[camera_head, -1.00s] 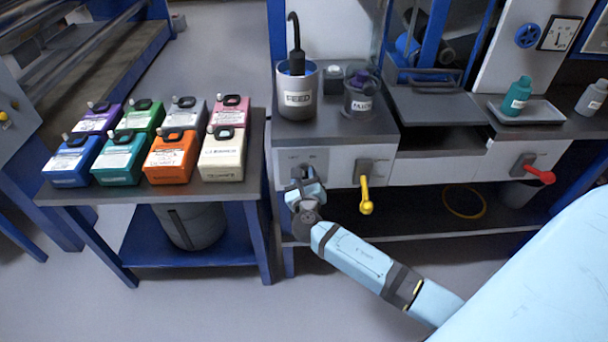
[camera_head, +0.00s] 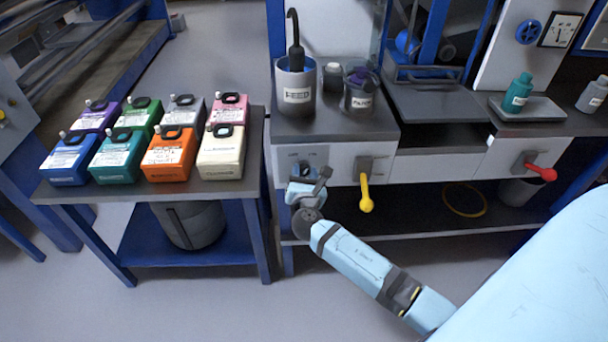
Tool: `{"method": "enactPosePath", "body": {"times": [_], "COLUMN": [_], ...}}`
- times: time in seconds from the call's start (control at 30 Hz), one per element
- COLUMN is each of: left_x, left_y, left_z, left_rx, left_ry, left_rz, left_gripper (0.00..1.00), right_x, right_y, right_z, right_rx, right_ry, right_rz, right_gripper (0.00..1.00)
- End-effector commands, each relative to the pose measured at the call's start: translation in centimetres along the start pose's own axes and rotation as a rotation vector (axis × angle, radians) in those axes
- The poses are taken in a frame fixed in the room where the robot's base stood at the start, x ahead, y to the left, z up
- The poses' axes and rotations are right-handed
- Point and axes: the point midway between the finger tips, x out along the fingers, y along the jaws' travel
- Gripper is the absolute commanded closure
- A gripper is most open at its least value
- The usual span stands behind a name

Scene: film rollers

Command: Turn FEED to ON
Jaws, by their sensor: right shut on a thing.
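The grey FEED switch plate (camera_head: 300,158) is on the left end of the white cabinet front, below the metal FEED pot (camera_head: 297,95). Its small lettering is too small to read. My right gripper (camera_head: 316,180) is at this plate, tilted to the right. It is shut on the FEED switch knob, which its dark fingers mostly hide, so the exact knob angle cannot be told. My left gripper is not in view.
A yellow-handled lever (camera_head: 365,195) hangs just right of my right gripper, and a red-handled lever (camera_head: 541,172) is farther right. A jar (camera_head: 360,92) stands beside the FEED pot. Several coloured canisters (camera_head: 170,155) stand on the left table.

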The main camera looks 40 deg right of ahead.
Motion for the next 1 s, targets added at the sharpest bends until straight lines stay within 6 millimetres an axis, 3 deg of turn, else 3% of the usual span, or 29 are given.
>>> {"method": "enactPosePath", "body": {"times": [0.53,0.57,0.63,1.0], "left_x": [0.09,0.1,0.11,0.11], "left_y": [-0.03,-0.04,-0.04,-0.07], "left_z": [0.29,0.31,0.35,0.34], "left_rx": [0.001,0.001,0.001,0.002], "left_ry": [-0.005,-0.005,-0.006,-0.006], "left_rz": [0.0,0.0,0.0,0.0], "left_gripper": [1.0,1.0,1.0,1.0], "right_x": [0.0,0.0,0.0,0.03], "right_y": [0.0,0.0,0.0,-0.01], "right_z": [0.04,0.04,0.04,0.02], "right_rx": [0.025,0.025,0.025,0.023], "right_ry": [0.0,0.0,0.0,0.0], "right_rz": [0.0,0.0,0.0,0.0], "right_gripper": [0.84,0.54,0.38,0.35]}}
